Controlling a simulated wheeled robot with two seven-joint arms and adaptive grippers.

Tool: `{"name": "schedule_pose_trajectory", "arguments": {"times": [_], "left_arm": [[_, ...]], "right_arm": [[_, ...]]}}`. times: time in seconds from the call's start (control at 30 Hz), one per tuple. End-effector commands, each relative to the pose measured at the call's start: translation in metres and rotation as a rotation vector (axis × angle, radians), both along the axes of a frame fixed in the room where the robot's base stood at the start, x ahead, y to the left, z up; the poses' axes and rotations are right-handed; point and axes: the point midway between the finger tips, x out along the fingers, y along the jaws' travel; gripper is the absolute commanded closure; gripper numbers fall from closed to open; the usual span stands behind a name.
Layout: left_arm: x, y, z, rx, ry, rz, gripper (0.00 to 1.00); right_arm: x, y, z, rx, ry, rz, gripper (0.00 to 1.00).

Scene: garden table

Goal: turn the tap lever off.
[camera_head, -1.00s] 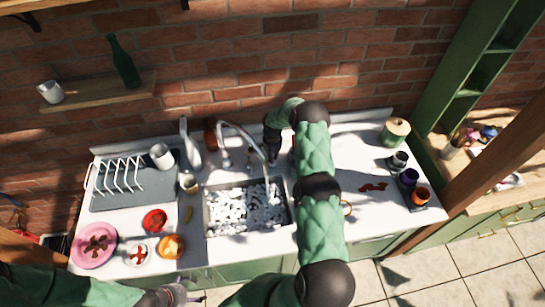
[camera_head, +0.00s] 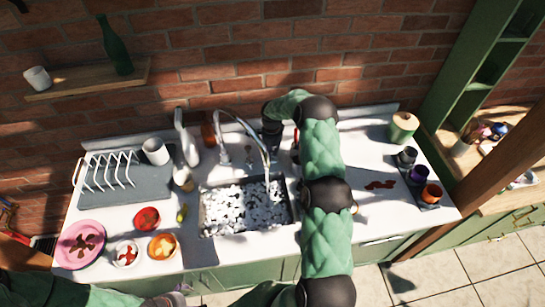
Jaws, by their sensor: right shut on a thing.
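The tap (camera_head: 222,128) is a tall curved metal spout that arches over the sink behind its back edge. My right arm reaches over the counter from the front, and my right gripper (camera_head: 272,152) is dark and points down beside the spout, on its right. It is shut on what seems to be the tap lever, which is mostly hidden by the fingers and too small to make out. My left arm shows at the bottom left, and its gripper end (camera_head: 168,300) is cut by the lower picture edge, so its jaws cannot be read.
The sink (camera_head: 203,212) looks full of white foam or pebbles. A dish rack (camera_head: 112,170), a pink plate (camera_head: 62,250) and several bowls stand left. A red-brown stain (camera_head: 380,184) lies on the counter.

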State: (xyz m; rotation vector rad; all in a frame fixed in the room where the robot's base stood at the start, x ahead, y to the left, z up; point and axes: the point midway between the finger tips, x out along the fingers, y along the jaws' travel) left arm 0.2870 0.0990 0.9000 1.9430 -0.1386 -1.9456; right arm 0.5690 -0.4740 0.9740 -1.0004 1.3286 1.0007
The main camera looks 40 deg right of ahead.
Motion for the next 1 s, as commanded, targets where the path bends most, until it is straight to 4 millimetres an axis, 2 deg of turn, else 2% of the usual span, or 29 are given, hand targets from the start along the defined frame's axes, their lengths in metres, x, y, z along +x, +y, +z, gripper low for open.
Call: {"name": "schedule_pose_trajectory", "arguments": {"times": [0.03, 0.3, 0.93, 0.97, 1.0], "left_arm": [[0.0, 0.0, -0.009, 0.0, 0.0, 0.0, 0.1], [0.0, 0.0, -0.024, 0.0, 0.0, 0.0, 0.1], [0.0, 0.0, -0.029, 0.0, 0.0, 0.0, 0.1], [0.0, 0.0, -0.029, 0.0, 0.0, 0.0, 0.1], [0.0, 0.0, -0.029, 0.0, 0.0, 0.0, 0.1]], "right_arm": [[0.001, 0.0, -0.004, -0.001, -0.002, -0.031, 1.0], [0.003, 0.0, -0.001, -0.001, -0.002, -0.165, 1.0], [0.003, 0.0, 0.001, 0.0, -0.001, -0.22, 1.0], [0.003, 0.0, 0.001, 0.0, -0.001, -0.22, 0.81], [0.003, 0.0, 0.001, 0.0, -0.001, -0.22, 0.7]]}}
